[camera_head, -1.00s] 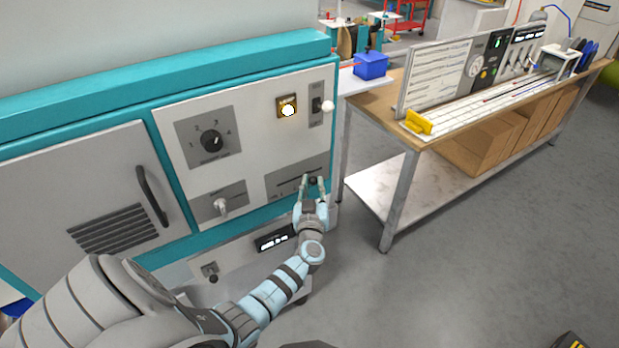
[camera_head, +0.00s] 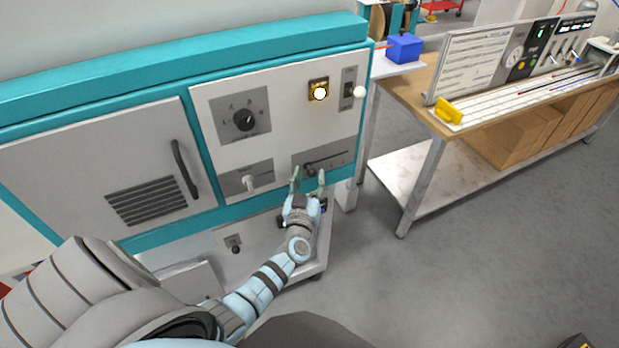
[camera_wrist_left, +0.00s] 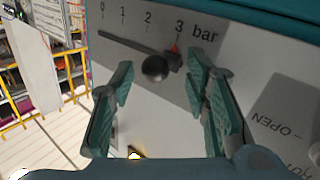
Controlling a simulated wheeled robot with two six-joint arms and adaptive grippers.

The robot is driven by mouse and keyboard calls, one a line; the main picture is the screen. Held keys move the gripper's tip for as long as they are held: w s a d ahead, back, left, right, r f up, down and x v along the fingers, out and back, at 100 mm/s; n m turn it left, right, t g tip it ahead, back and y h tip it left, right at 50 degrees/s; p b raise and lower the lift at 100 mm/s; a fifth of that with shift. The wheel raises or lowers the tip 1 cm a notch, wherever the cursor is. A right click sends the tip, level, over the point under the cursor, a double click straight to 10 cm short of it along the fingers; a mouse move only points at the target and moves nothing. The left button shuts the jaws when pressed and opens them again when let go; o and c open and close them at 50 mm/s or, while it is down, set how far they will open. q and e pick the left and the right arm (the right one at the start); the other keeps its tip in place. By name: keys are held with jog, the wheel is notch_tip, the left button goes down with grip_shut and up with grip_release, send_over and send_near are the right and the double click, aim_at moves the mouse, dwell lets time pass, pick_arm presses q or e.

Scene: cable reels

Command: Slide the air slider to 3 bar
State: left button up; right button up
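The air slider's black knob (camera_wrist_left: 155,68) sits near the "3 bar" end of its slot in the left wrist view. Its red pointer (camera_wrist_left: 175,47) is just below the 3. In the head view the knob (camera_head: 310,171) is at the left end of the slot on the grey slider plate (camera_head: 338,168). My left gripper (camera_head: 308,181) is open in front of the plate. In the left wrist view its fingers (camera_wrist_left: 160,82) stand either side of the knob, with a visible gap on both sides. My right gripper is not in view.
A rotary dial (camera_head: 245,120), a small lever (camera_head: 249,182), a lit button (camera_head: 319,90) and a white-knobbed switch (camera_head: 359,91) are on the same panel. A wooden-topped workbench (camera_head: 433,116) stands to the right, with clear floor (camera_head: 480,260) in front.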

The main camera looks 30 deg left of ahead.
pick_arm(q)
jog(key=shift+d, duration=0.1)
jog(key=v, duration=1.2)
